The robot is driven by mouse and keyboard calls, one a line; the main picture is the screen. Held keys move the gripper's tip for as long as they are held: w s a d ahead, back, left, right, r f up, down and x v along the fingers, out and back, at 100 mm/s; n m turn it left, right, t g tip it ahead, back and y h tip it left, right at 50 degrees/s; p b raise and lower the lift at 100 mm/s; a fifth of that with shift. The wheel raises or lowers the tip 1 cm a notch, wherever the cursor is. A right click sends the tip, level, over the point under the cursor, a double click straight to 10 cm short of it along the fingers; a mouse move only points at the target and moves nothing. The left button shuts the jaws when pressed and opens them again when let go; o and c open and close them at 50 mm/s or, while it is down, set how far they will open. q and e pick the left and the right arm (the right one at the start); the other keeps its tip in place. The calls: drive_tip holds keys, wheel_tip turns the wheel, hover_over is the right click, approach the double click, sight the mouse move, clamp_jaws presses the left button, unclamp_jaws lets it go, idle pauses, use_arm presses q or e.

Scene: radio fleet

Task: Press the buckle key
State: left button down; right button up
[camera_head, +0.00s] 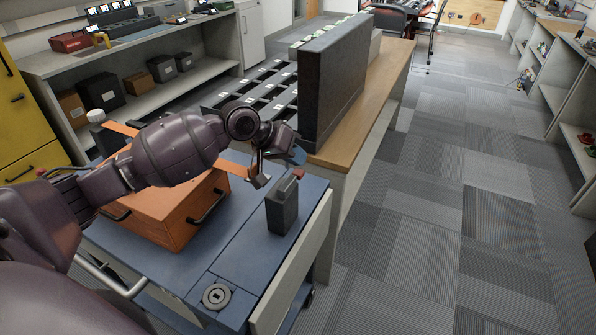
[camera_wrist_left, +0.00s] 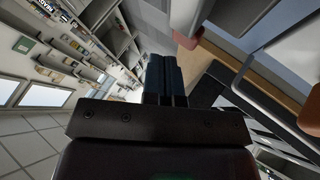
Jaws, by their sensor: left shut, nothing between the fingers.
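The buckle (camera_head: 282,206) is a dark grey upright block on the blue cart top, with a red key (camera_head: 298,174) at its upper right. A small reddish part, likely the key, shows near the fingertips in the left wrist view (camera_wrist_left: 187,40). An orange strap (camera_head: 236,168) crosses an orange case and ends in a grey metal tongue (camera_head: 260,181) by the buckle's upper left; I cannot tell whether they touch. My left gripper (camera_head: 299,156) is shut and empty, its dark blue fingers just above the key. Its fingers also show in the wrist view (camera_wrist_left: 166,75). My right gripper is not in view.
The orange case (camera_head: 170,220) stands on the blue cart (camera_head: 225,260), left of the buckle. A round dark fitting (camera_head: 216,296) is at the cart's near edge. A tall dark panel (camera_head: 335,75) stands on a wooden counter (camera_head: 378,110) close behind the gripper. The carpeted floor at right is clear.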

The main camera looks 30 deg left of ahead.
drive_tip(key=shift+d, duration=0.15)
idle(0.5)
use_arm(q)
drive_tip(key=shift+f, duration=0.35)
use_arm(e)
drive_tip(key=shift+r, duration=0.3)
use_arm(q)
drive_tip(key=shift+f, duration=0.15)
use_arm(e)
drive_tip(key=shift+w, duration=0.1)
use_arm(q)
drive_tip(key=shift+f, duration=0.45)
idle(0.6)
drive_tip(key=shift+r+p, duration=0.15)
drive_tip(key=shift+p, duration=0.15)
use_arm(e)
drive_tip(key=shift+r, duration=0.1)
use_arm(q)
drive_tip(key=shift+r, duration=0.35)
drive_tip(key=shift+r+p, duration=0.5)
drive_tip(key=shift+p, duration=0.2)
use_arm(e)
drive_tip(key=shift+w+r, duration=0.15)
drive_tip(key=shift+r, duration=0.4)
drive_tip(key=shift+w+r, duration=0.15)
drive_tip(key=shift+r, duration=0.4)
